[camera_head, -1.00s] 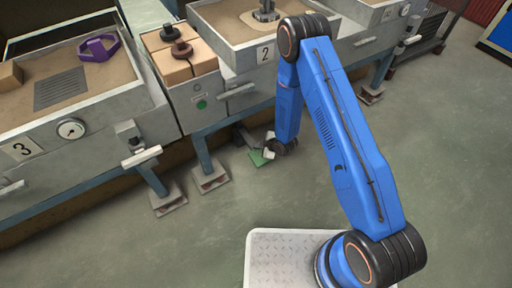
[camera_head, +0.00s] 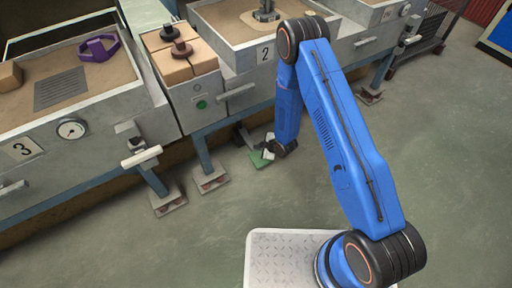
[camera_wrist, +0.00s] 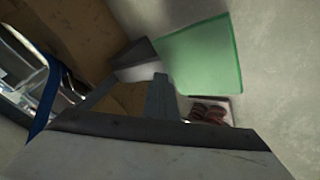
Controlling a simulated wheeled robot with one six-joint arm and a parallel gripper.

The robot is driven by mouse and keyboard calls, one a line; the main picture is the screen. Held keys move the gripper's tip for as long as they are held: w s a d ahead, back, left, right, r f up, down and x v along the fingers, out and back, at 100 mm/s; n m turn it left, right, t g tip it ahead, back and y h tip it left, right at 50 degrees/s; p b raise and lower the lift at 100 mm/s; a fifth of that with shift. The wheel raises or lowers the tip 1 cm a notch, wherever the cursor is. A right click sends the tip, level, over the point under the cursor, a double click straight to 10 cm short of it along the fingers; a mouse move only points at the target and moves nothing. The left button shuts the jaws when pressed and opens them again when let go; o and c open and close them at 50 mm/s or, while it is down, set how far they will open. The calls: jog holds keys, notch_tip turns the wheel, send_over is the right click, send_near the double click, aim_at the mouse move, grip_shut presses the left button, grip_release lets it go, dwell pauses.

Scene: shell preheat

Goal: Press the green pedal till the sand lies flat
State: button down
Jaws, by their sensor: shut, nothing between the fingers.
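The green pedal (camera_head: 259,160) is low near the floor below bin 2, in the head view. It shows large and flat in the wrist view (camera_wrist: 203,58). My gripper (camera_head: 267,150) is shut and empty, pointing down right at the pedal's right edge; I cannot tell whether it touches. The sand (camera_head: 228,20) in bin 2 (camera_head: 232,55) surrounds a grey metal part (camera_head: 265,11) on a paler patch. My arm hides the right side of that bin. Whether the sand is flat is hard to see.
Bin 3 (camera_head: 95,108) at left holds sand, a purple ring (camera_head: 99,48) and a grate. Between the bins are tan blocks (camera_head: 183,65) with dark knobs. Grey table feet (camera_head: 209,180) stand left of the pedal. The floor in front is clear.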

jog(key=shift+s+d+f, duration=0.1)
jog(key=shift+s+f, duration=0.05)
jog(key=shift+f, duration=0.4)
jog(key=shift+s+d+f, duration=0.1)
jog(key=shift+f, duration=0.4)
dwell(0.9)
jog(key=shift+r, duration=0.1)
jog(key=shift+a+r, duration=0.1)
jog(key=shift+r, duration=1.9)
jog(key=shift+w+r, duration=0.15)
jog(key=shift+r, duration=0.7)
jog(key=shift+w+a, duration=0.1)
jog(key=shift+r, duration=0.45)
notch_tip(320, 180, up, 4)
jog(key=shift+w+r, duration=0.1)
